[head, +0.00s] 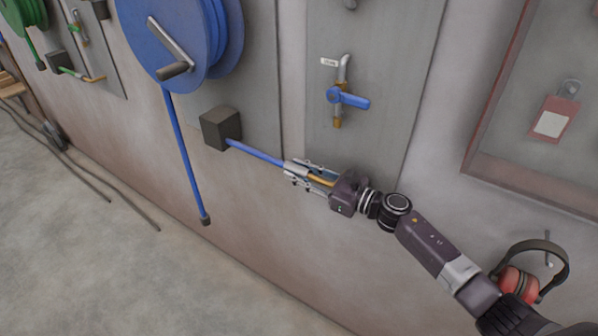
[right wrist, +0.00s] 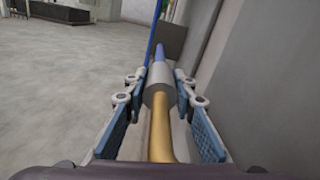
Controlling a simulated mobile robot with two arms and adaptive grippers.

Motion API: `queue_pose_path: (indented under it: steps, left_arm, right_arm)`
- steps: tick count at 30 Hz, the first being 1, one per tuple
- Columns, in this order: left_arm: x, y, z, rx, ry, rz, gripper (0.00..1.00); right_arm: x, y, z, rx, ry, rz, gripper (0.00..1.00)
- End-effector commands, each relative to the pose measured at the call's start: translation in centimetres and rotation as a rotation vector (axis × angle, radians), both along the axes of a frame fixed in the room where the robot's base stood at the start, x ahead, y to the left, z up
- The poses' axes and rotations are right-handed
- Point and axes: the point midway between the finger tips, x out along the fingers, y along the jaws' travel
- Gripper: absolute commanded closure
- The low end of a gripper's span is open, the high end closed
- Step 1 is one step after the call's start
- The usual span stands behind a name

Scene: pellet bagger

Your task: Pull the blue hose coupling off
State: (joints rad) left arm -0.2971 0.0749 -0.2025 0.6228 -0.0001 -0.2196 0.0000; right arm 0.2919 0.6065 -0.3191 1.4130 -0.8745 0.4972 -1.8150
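The blue hose coupling is a grey sleeve (head: 293,168) on the end of a blue hose, which comes out of a dark box on the wall panel. A brass pipe end sits in the sleeve on the side nearer my gripper. My right gripper (head: 301,175) reaches in from the lower right with a finger on each side of the sleeve. In the right wrist view the sleeve (right wrist: 160,88) lies between the blue-padded fingertips, with no clear gap on either side. The brass pipe (right wrist: 161,130) runs back between the fingers. My left gripper is not in view.
A blue reel (head: 170,35) with a crank hangs above, its loose hose (head: 184,160) hanging down. A blue-handled valve (head: 347,98) is right of the coupling. A framed board (head: 550,100) and ear muffs (head: 519,285) are at right. Open floor (head: 80,260) lies lower left.

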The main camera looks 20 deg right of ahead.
Motion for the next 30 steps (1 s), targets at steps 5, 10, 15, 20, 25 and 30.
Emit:
queue_pose_path:
  steps: [5,10,15,20,25,30]
  left_arm:
    - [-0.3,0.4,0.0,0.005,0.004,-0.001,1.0]
    - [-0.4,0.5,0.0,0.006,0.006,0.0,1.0]
    - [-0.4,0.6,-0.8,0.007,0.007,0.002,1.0]
    - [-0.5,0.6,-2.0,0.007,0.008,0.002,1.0]
    - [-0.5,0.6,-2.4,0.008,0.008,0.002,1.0]
    - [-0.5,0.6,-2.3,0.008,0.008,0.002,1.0]
  right_arm:
    - [0.0,0.0,0.0,0.0,0.0,0.0,1.0]
    - [0.0,0.0,0.0,0.0,0.0,0.0,1.0]
    - [0.8,0.7,-0.2,0.001,-0.003,0.002,1.0]
    - [2.8,2.2,-0.2,0.003,-0.002,0.001,1.0]
    - [3.9,3.0,0.0,0.001,-0.001,0.0,1.0]
    - [3.9,3.0,0.1,0.001,-0.001,-0.001,1.0]
